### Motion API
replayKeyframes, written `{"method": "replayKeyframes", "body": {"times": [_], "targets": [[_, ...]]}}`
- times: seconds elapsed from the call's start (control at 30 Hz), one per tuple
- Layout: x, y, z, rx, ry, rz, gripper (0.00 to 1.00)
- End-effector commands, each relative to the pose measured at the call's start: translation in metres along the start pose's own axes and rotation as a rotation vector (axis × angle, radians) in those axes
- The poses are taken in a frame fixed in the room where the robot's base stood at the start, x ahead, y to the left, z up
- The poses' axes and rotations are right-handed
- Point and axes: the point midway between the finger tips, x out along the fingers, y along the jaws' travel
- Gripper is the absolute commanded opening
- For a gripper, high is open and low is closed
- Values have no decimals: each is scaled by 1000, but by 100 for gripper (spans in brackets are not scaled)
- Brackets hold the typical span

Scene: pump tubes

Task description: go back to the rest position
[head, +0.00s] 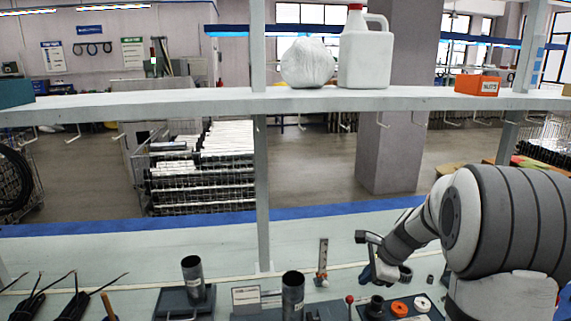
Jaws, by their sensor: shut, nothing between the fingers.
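My arm comes in from the right side of the head view. My gripper (372,274) hangs low over the workbench, right of the picture's middle, and is shut with nothing held. Its fingers are small here and partly hidden by my wrist. It is above and slightly left of a dark tray (424,315) that carries orange and white ring parts. Two dark upright tubes stand to its left: one tube (292,293) nearer and one tube (193,278) farther left, each on a dark fixture.
A shelf (230,103) crosses above the bench, with a white jug (365,55), a white bundle (307,63) and an orange box (477,85). A grey post (262,190) stands left of my gripper. A red-knobbed lever (349,300) and an upright gauge (322,262) are close by.

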Motion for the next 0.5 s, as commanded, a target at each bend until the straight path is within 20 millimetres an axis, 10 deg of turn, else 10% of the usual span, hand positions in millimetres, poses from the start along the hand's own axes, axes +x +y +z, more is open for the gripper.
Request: {"method": "replayKeyframes", "body": {"times": [0.2, 0.5], "targets": [[-57, 70, 54, -537, 70, 60, 0], [-110, 175, 83, -1241, 172, 177, 0]]}}
